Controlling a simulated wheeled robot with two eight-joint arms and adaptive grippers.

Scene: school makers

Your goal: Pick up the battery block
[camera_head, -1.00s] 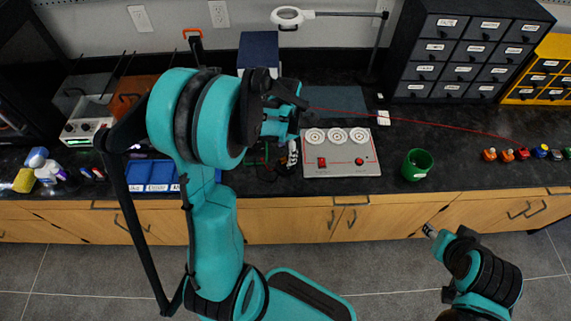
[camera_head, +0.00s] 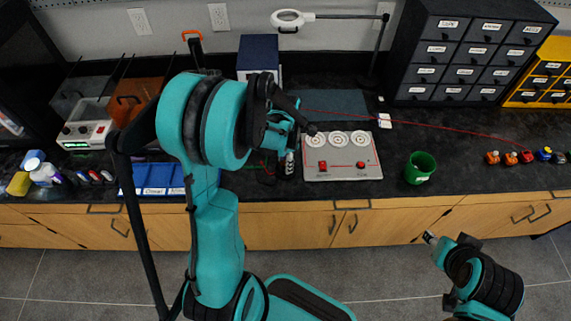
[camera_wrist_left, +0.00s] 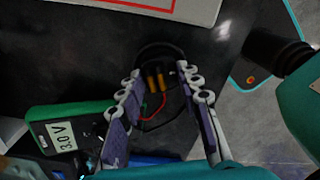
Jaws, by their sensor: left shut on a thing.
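In the left wrist view the battery block (camera_wrist_left: 155,79), a dark holder with orange-brown cells and a red wire, is between the fingertips of my left gripper (camera_wrist_left: 163,82). The gripper is shut on it. In the head view my left gripper (camera_head: 284,160) is low over the black bench, just left of the grey panel, and its wrist hides most of the block. I cannot tell whether the block touches the bench. My right gripper (camera_head: 431,238) is in front of the bench, away from the block; its jaw state is unclear.
The grey panel (camera_head: 328,172) with three white dials lies right of my left gripper. A green cup (camera_head: 420,167) stands farther right. A green meter (camera_wrist_left: 75,117) reading 3.0 V and a black cable loop are near the block. Blue trays (camera_head: 157,181) lie to the left.

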